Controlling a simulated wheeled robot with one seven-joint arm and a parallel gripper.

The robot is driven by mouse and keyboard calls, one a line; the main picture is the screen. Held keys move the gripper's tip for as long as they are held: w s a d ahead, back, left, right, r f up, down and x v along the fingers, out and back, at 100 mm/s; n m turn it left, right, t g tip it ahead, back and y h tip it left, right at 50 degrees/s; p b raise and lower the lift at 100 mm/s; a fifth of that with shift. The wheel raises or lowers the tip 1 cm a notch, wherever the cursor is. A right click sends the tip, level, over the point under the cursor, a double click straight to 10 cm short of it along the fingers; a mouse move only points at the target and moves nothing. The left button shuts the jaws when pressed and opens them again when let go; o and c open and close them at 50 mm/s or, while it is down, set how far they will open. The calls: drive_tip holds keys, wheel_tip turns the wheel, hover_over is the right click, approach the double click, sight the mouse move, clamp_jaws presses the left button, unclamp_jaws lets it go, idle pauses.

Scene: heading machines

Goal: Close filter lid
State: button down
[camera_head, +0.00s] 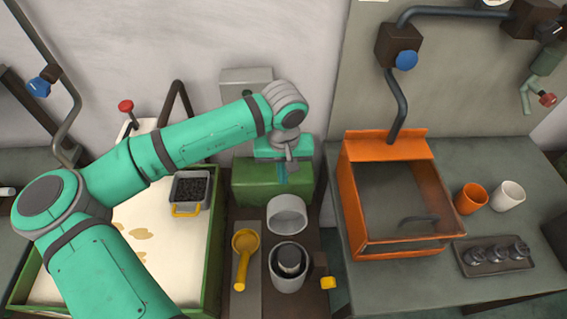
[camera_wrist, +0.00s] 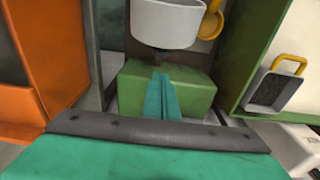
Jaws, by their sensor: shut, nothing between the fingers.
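No part is plainly recognisable as the filter lid. A green block-shaped housing (camera_head: 272,190) stands at the back centre, with a pale round cup (camera_head: 287,213) in front of it. A second round vessel (camera_head: 288,283) with a dark inside stands nearer. My gripper (camera_head: 287,174) is shut and empty, pointing down at the green housing; my arm hides part of what is behind. In the wrist view my closed teal fingers (camera_wrist: 164,97) lie over the green housing (camera_wrist: 200,90), with the pale cup (camera_wrist: 166,25) beyond their tips. Contact cannot be told.
An orange box (camera_head: 352,205) with a dark panel stands right on a grey bench. Orange (camera_head: 470,199) and white (camera_head: 508,196) cups and a dark tray (camera_head: 525,265) are beside it. A green-rimmed tray (camera_head: 214,250) is left, a yellow scoop (camera_head: 243,262) between.

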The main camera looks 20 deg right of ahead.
sight(284, 194)
drive_tip(key=shift+s+a+r, duration=0.15)
drive_tip(key=shift+s+a, duration=0.05)
drive_tip(key=shift+s, duration=0.4)
drive_tip(key=shift+s+a+r, duration=0.1)
drive_tip(key=shift+s+a, duration=0.05)
drive_tip(key=shift+s, duration=0.5)
drive_tip(key=shift+s+a+r, duration=0.15)
drive_tip(key=shift+s+a, duration=0.05)
drive_tip(key=shift+s, duration=0.4)
